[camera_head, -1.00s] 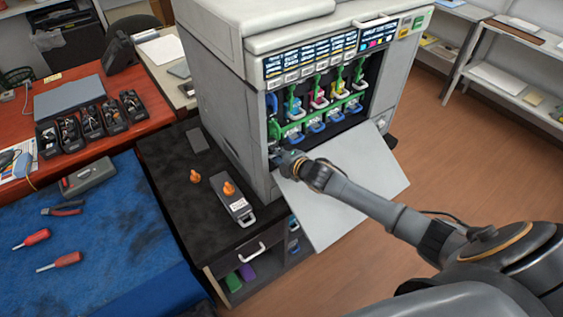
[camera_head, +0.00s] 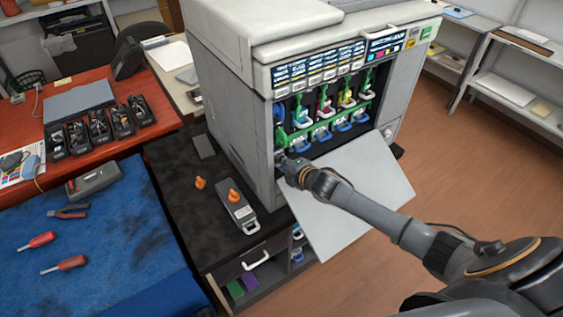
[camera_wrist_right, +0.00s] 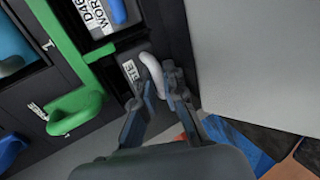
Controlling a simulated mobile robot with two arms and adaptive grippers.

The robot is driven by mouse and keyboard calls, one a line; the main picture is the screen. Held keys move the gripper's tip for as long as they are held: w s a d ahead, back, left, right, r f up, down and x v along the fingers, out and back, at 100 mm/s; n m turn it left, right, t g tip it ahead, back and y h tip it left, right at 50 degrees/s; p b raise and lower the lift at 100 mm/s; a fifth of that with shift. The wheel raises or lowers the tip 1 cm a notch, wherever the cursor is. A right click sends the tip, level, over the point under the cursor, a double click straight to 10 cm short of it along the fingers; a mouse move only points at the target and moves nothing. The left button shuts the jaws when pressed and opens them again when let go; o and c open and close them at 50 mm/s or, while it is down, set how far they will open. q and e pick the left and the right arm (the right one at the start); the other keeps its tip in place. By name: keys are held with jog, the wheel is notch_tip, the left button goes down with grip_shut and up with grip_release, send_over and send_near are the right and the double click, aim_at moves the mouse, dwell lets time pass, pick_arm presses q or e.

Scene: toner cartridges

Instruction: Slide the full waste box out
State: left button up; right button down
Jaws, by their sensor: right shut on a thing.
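The waste box sits in the lower left corner of the open printer front (camera_head: 322,120). In the right wrist view its dark front with a white label (camera_wrist_right: 130,72) and its pale loop handle (camera_wrist_right: 153,70) show; the rest is hidden inside the printer. My right gripper (camera_wrist_right: 160,88) is shut on this handle, one finger on each side. In the head view my right gripper (camera_head: 288,166) is at the bay's lower left and covers the box. A second grey box (camera_head: 238,213) with an orange cap and a white handle lies on the black cabinet top. My left gripper is not in view.
The printer's lowered front door (camera_head: 350,205) slopes down under my right arm. Green levers and blue handles (camera_head: 322,132) line the bay right of the gripper. An orange cap (camera_head: 200,184) stands on the black cabinet top (camera_head: 190,230). Floor to the right is clear.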

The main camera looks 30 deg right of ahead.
jog(key=s+p, duration=0.1)
jog(key=s, duration=0.3)
jog(key=s+d+p, duration=0.1)
jog(key=s+p, duration=0.1)
jog(key=s, duration=0.2)
jog(key=s+p, duration=0.2)
jog(key=s, duration=0.2)
jog(key=shift+s+d+f, duration=0.15)
jog(key=shift+s+d, duration=0.35)
jog(key=shift+s, duration=0.5)
jog(key=c, duration=1.4)
grip_release()
jog(key=shift+o, duration=0.2)
jog(key=o, duration=0.3)
jog(key=shift+o, duration=0.7)
jog(key=shift+w, duration=0.1)
